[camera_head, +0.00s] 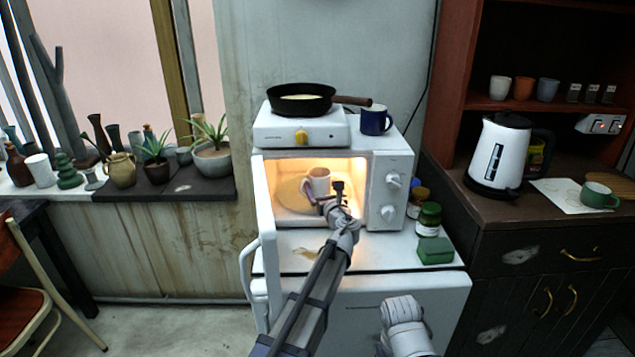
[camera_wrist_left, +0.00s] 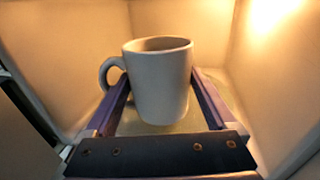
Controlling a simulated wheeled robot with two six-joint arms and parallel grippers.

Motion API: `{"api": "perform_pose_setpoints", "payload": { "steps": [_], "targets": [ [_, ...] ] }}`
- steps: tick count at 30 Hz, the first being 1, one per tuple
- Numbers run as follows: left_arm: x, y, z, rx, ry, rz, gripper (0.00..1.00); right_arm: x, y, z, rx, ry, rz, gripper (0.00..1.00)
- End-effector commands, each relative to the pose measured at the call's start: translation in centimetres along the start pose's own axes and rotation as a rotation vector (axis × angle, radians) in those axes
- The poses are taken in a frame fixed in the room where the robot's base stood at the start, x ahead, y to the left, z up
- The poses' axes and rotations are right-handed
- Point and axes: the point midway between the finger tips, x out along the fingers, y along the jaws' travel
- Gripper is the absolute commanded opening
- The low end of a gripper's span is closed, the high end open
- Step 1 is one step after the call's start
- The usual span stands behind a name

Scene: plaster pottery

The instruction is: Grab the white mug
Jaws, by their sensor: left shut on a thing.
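The white mug (camera_head: 319,178) stands upright inside the lit, open microwave (camera_head: 392,160), on its round plate (camera_head: 290,190). In the left wrist view the mug (camera_wrist_left: 160,75) fills the middle, with its handle to the left. My left gripper (camera_head: 325,198) reaches into the microwave and is shut on the mug. In the left wrist view its two fingers (camera_wrist_left: 160,95) lie on either side of the mug body, the left one close to the handle. The mug's underside is hard to see behind the gripper.
The microwave door (camera_head: 264,215) stands open at the left. A hot plate with a black pan (camera_head: 300,99) and a blue mug (camera_head: 376,121) sit on top. Jars (camera_head: 429,218) and a green sponge (camera_head: 435,250) stand to the right. A kettle (camera_head: 500,155) is on the cabinet.

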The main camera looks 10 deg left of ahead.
Motion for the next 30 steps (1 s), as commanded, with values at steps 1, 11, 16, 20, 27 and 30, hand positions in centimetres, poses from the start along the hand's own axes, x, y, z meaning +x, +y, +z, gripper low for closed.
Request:
{"api": "perform_pose_setpoints", "payload": {
  "steps": [1,11,16,20,27,30],
  "targets": [
    [-1.0,0.1,0.0,0.001,-0.001,-0.001,0.04,0.0,0.0,0.0,0.0,0.0,0.0,0.77],
    [-4.8,0.0,0.0,0.001,-0.001,-0.002,0.04,0.0,0.0,0.0,0.0,0.0,0.0,0.77],
    [-6.3,0.1,0.0,0.001,-0.001,-0.001,0.04,0.0,0.0,0.0,0.0,0.0,0.0,0.77],
    [-7.3,0.0,0.0,0.001,-0.001,-0.002,0.04,0.0,0.0,0.0,0.0,0.0,0.0,0.77],
    [-8.5,0.0,0.0,0.001,-0.001,0.0,0.04,0.0,0.0,0.0,0.0,0.0,0.0,0.77],
    [-8.8,0.0,0.0,0.001,-0.001,0.0,0.04,0.0,0.0,0.0,0.0,0.0,0.0,0.77]
  ]
}}
